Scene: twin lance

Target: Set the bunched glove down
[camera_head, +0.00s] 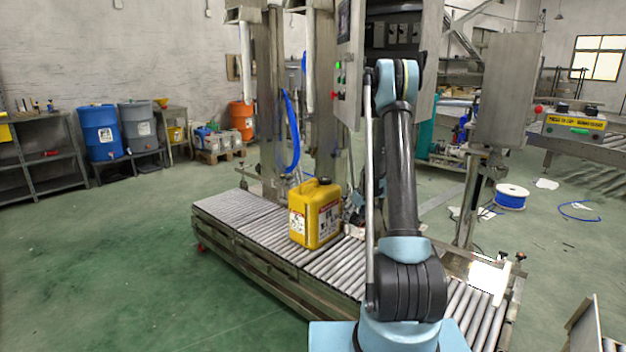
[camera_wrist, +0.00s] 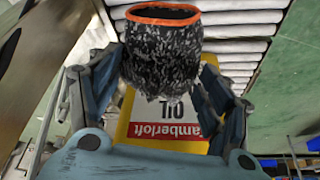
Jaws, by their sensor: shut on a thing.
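The bunched glove (camera_wrist: 162,52) is speckled black and grey with an orange cuff rim, and shows in the wrist view. My gripper (camera_wrist: 155,88) is shut on it, with a finger on each side and the cuff towards the top of the picture. Behind the glove in the wrist view is the yellow oil canister (camera_wrist: 172,147) with a white and red label. In the head view the canister (camera_head: 318,212) stands upright on the roller conveyor (camera_head: 335,268). My gripper and the glove cannot be made out clearly there, near or behind my arm.
Bare rollers lie on both sides of the canister. Upright machine posts (camera_head: 268,100) and a control cabinet (camera_head: 345,65) stand behind the conveyor. A blue cable spool (camera_head: 511,197) lies on the floor at the right. The green floor at the left is clear.

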